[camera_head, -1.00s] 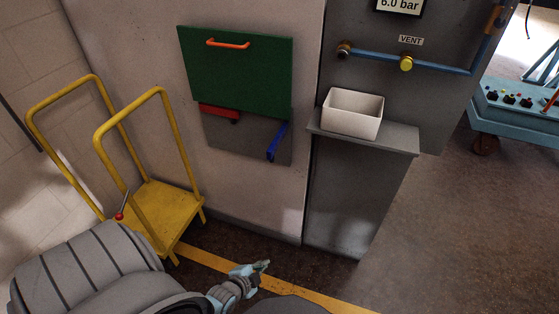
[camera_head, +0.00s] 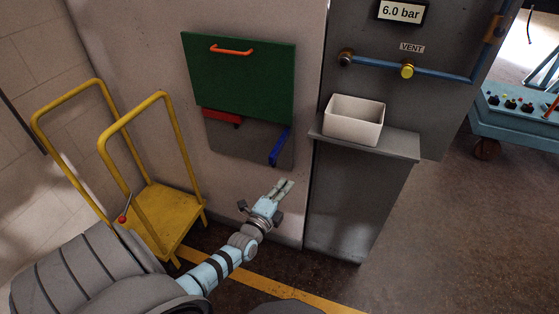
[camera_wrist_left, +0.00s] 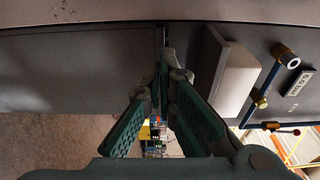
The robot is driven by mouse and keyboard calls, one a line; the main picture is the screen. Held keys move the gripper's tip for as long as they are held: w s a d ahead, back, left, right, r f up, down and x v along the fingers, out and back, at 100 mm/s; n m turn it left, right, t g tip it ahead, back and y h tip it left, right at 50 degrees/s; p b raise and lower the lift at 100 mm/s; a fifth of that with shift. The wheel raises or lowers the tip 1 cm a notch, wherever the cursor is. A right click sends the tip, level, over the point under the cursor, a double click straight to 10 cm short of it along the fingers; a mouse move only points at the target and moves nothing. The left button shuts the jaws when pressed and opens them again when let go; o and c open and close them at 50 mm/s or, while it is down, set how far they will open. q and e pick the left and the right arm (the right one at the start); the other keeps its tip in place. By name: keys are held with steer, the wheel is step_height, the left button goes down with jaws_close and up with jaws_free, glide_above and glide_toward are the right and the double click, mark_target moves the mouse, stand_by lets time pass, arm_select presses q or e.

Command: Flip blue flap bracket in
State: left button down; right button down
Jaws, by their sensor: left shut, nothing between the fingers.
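The blue flap bracket (camera_head: 280,147) is on the lower right of the grey wall panel, under the green flap (camera_head: 240,75), and slants downward. A red bracket (camera_head: 222,117) lies along the green flap's lower left edge. The green flap stands raised, with an orange handle (camera_head: 231,49) near its top. My left gripper (camera_head: 285,185) is shut and empty, below the blue bracket and apart from it in the picture. Its fingers (camera_wrist_left: 163,65) also show in the left wrist view, where I cannot make out the blue bracket. My right gripper is not in view.
A white bin (camera_head: 353,121) sits on a grey ledge (camera_head: 400,145) to the right of the panel. A blue pipe with a yellow vent knob (camera_head: 407,70) runs above it. A yellow cart (camera_head: 160,215) stands at the left.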

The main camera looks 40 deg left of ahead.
mark_target(280, 148)
arm_select(q)
steer(key=w+a+b, duration=0.4)
steer(key=shift+w+a, duration=0.2)
steer(key=shift+a, duration=0.2)
steer(key=shift+s+a+f, duration=0.1)
